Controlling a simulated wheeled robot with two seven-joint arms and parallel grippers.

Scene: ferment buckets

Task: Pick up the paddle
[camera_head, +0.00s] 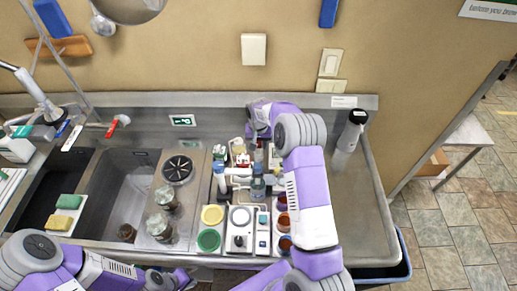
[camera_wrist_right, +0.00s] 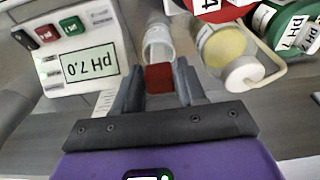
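I cannot make out a paddle for certain in either view. My right gripper (camera_wrist_right: 160,82) reaches over the crowded counter by the back wall. A small red block-like piece (camera_wrist_right: 159,78) shows between its fingers, at the end of a clear tube (camera_wrist_right: 158,42). I cannot tell whether the fingers touch it or whether it belongs to a paddle. In the head view the right fingers are hidden among the items. My left gripper (camera_head: 166,280) is low at the bottom left, partly cut off, and its fingers are not clear.
A meter reading pH 7.0 (camera_wrist_right: 72,58) and a yellow-filled bottle (camera_wrist_right: 228,48) flank the right gripper. Jars (camera_head: 165,198), yellow (camera_head: 212,214) and green (camera_head: 208,240) lids and a scale (camera_head: 240,228) crowd the counter. A sink (camera_head: 118,190) lies left. A black-topped cylinder (camera_head: 349,135) stands right.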

